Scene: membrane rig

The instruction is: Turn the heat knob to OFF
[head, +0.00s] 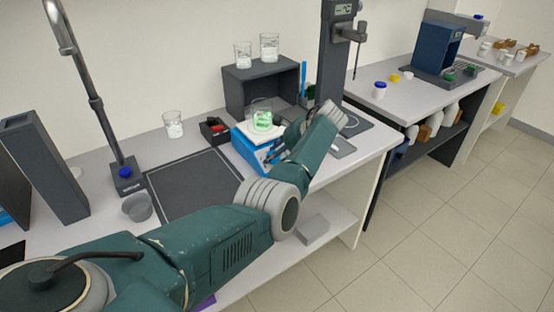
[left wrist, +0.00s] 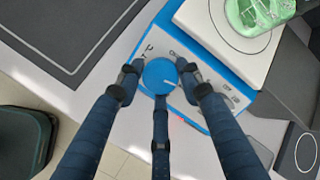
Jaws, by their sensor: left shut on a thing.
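The blue and white hotplate (head: 249,154) stands at the bench's front edge, with a glass beaker of green contents (head: 262,121) on its white top. In the left wrist view, the round blue heat knob (left wrist: 160,74) is on the hotplate's light front panel (left wrist: 227,98), with a pale mark pointing right and slightly down. Printing surrounds the knob, but part of it is covered by fingers. My left gripper (left wrist: 158,79) has its dark fingers around the knob, shut on it. In the head view, my forearm and wrist hide the knob. My right gripper is not in view.
A dark mat (head: 193,187) lies left of the hotplate, with a small black box of red items (head: 214,130) behind it. A dark shelf (head: 262,88) holds two beakers. A stand (head: 126,172) and grey cup (head: 137,207) are further left.

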